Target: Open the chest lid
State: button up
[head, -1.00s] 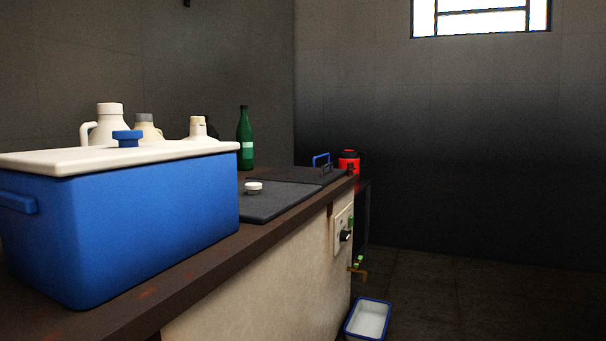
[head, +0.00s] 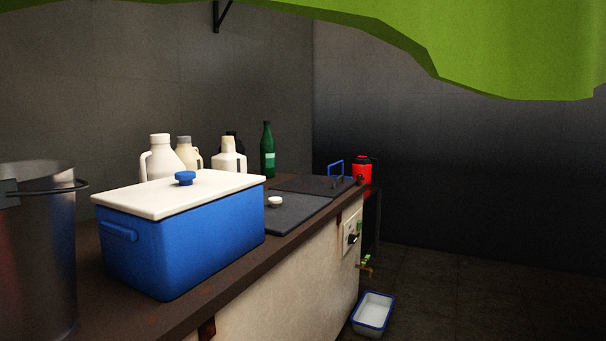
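A blue chest (head: 185,250) stands on the brown top of a long counter-like unit, at the left of the head view. Its white lid (head: 160,198) lies flat and closed on it. A blue knob (head: 185,178) stands up from the lid. A blue side handle (head: 118,231) is on the chest's left face. Farther along the unit, a dark flat panel (head: 318,185) with a blue bar handle (head: 335,168) lies flat. My gripper is not in view.
A metal pail (head: 40,260) stands left of the chest. White jugs (head: 161,157), a green bottle (head: 267,150) and a red jug (head: 362,170) stand beyond. A white tray (head: 373,314) lies on the floor. A large green shape (head: 500,40), unclear what, covers the top right.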

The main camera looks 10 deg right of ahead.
aim_at(327, 187)
jog(key=u, duration=2.45)
jog(key=l+u, duration=0.1)
jog(key=u, duration=0.8)
jog(key=k+l+u, duration=0.1)
jog(key=u, duration=0.35)
jog(key=k+u, duration=0.1)
jog(key=u, duration=0.3)
jog(key=l+u, duration=0.1)
jog(key=u, duration=0.35)
jog(key=k+u, duration=0.15)
jog(key=k, duration=0.55)
jog(key=k+j+u, duration=0.15)
jog(key=k, duration=0.55)
jog(key=k+j+u, duration=0.15)
jog(key=k, duration=0.55)
jog(key=k+z, duration=0.1)
jog(key=z, duration=0.35)
jog(key=k+l+z, duration=0.1)
jog(key=z, duration=0.35)
jog(key=k+l+z, duration=0.1)
jog(key=z, duration=0.35)
jog(key=k+l+z, duration=0.1)
jog(key=z, duration=0.35)
